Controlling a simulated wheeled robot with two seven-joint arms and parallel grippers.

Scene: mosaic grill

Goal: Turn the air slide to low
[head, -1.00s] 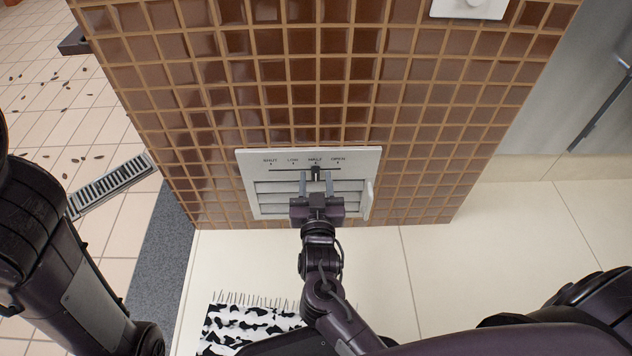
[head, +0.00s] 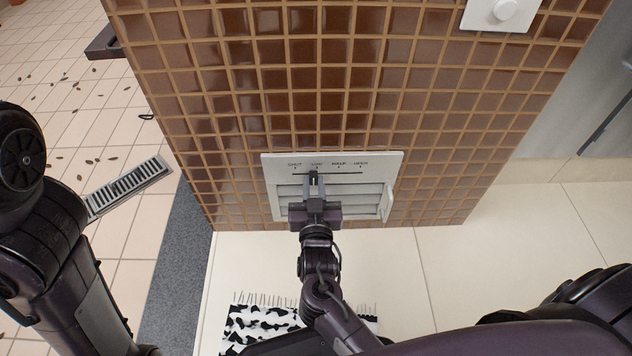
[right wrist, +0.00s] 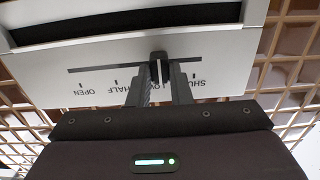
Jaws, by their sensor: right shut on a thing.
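The air slide is a white louvred panel (head: 390,168) low on the tiled wall, with a dark horizontal slot under the labels SHUT, LOW, HALF and OPEN, left to right. Its dark slide knob (right wrist: 160,68) stands at about the LOW label in both views. The fingers partly hide the LOW mark in the right wrist view. My right gripper (head: 315,184) is shut on the knob, with one finger on each side of it; its fingers also show in the right wrist view (right wrist: 159,86). My left gripper is out of view.
Brown tiles (head: 330,90) surround the panel. A white plate with a round knob (head: 505,10) is higher up at the right. A small side handle (head: 386,203) is on the panel's right edge. A black-and-white rug (head: 262,325) lies on the floor in front.

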